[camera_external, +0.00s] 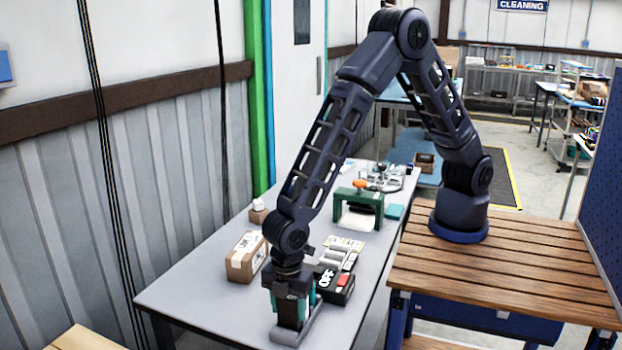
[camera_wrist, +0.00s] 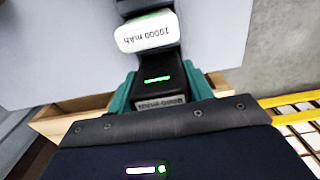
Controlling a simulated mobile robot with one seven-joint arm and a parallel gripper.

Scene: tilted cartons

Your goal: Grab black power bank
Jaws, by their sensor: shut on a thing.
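The black power bank (camera_wrist: 155,88) shows in the wrist view with a lit green strip and a small printed label at its near edge. The teal fingers of my gripper (camera_wrist: 160,95) press on its left and right sides. In the external view my gripper (camera_external: 293,308) points down at the near end of the grey table, with the dark power bank (camera_external: 290,317) between its fingers. It is low, at a grey holder (camera_external: 284,336); whether it touches the holder or table is unclear. A white block marked 10000 mAh (camera_wrist: 143,34) lies just beyond it in the wrist view.
A cardboard box (camera_external: 245,258) stands left of my gripper. A black box with white letters and a red part (camera_external: 336,284) is close on the right. A green frame (camera_external: 357,208) stands farther back. The table's (camera_external: 190,291) left front is clear.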

